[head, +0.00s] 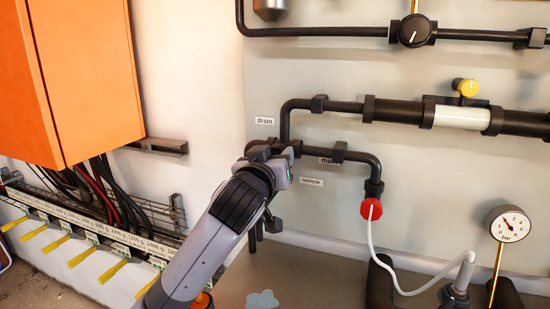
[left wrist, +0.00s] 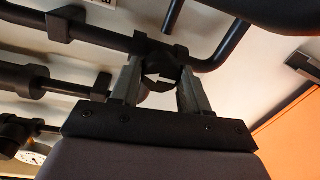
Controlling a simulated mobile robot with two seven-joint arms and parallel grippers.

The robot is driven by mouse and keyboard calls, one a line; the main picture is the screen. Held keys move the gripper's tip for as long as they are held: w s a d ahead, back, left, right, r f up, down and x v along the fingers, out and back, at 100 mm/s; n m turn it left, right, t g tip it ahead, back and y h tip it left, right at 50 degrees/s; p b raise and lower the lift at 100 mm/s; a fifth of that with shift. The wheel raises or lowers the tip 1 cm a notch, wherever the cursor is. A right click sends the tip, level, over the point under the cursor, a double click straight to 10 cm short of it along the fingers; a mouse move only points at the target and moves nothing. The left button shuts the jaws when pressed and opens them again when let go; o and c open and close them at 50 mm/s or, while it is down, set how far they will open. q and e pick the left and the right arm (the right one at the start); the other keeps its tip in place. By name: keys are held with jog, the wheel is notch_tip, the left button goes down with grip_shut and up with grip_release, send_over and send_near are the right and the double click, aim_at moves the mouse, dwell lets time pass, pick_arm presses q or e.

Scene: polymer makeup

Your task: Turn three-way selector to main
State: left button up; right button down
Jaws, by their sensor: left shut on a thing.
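My left gripper (head: 278,160) reaches up to the black pipe junction on the wall and hides most of it in the head view. In the left wrist view the two fingers (left wrist: 160,85) of my left gripper stand on either side of the dark three-way selector (left wrist: 160,66) and are shut on it. Labels sit around the junction: drain (head: 264,121) above left, main (head: 327,161) to the right, partly hidden by a pipe, and sample (head: 312,182) below. I cannot tell which label the selector points to. My right gripper is not in view.
A red fitting (head: 371,209) with a white hose hangs right of the junction. A gauge (head: 508,224), a yellow knob (head: 467,88) and a black dial (head: 414,31) are further right. An orange cabinet (head: 85,75) and yellow-handled tools (head: 82,257) are left.

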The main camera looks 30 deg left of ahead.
pick_arm(q)
jog(key=o, duration=1.1)
jog(key=shift+c, duration=0.2)
jog(key=shift+s, duration=0.1)
jog(key=b+v, duration=0.1)
jog(key=v, duration=0.6)
